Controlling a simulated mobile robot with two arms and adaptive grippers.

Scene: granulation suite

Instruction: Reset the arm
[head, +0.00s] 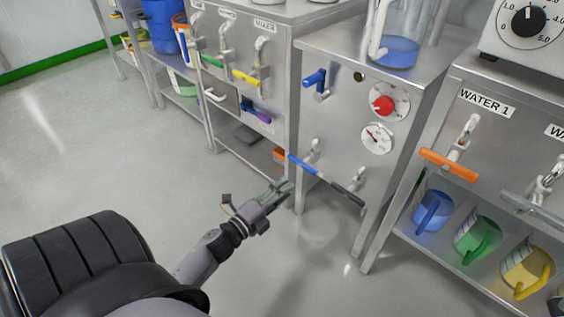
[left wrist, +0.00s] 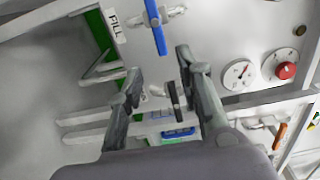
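My left arm reaches in from the lower left in the head view. Its gripper (head: 276,191) is over the floor, in front of the middle steel cabinet (head: 325,125). In the left wrist view the two fingers of the left gripper (left wrist: 158,70) stand wide apart with nothing between them. Beyond the fingers are a blue lever (left wrist: 158,35) and a dark lever (left wrist: 174,98) on the cabinet front. The same blue lever (head: 307,166) and dark lever (head: 347,194) show low on the cabinet in the head view, apart from the gripper. My right gripper is in neither view.
The cabinet has a red knob (head: 383,104), a gauge (head: 376,138) and an upper blue handle (head: 314,79). A glass vessel (head: 398,40) stands on top. At right, an orange lever (head: 449,165) sticks out above blue, green and yellow jugs. The floor (head: 110,150) at left is clear.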

